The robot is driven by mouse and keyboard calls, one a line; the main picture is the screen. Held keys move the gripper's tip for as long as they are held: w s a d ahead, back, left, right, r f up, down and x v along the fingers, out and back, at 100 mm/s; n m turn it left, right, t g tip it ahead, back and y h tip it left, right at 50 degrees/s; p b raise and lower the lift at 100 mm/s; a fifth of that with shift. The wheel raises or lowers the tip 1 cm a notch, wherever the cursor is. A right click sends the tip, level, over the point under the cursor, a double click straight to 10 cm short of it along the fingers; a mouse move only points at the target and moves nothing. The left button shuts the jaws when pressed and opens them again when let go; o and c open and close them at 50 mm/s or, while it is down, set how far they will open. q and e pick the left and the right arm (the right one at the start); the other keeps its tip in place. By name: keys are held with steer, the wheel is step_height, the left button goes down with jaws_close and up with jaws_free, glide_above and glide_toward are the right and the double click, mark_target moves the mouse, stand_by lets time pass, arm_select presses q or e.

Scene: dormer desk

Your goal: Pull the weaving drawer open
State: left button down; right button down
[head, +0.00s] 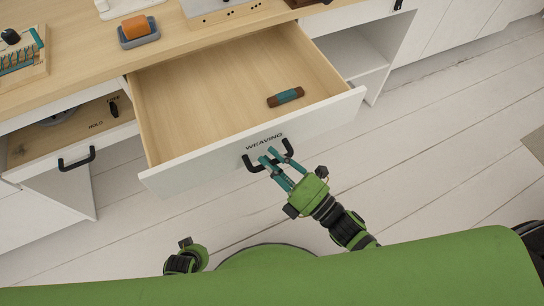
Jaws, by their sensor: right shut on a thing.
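The weaving drawer (200,172) has a white front marked WEAVING and a pale wood inside. It stands well out from the desk, open. A small brown and teal item (286,97) lies on its floor towards the right. My right gripper (274,160) is at the drawer's black handle (250,166), with its teal fingers shut on it. The fingers hide part of the handle. Part of my left arm (188,256) shows at the bottom, low and away from the drawer; its fingers are not visible.
On the desk top (85,75) stand an orange block in a grey tray (138,33) and a small loom-like frame (22,62) at the left. Left of the drawer is another compartment with a black handle (76,160). The white plank floor (430,180) is clear at right.

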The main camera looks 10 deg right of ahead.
steer(key=c, duration=1.1)
jaws_free()
steer(key=v, duration=1.2)
steer(key=shift+r, duration=0.1)
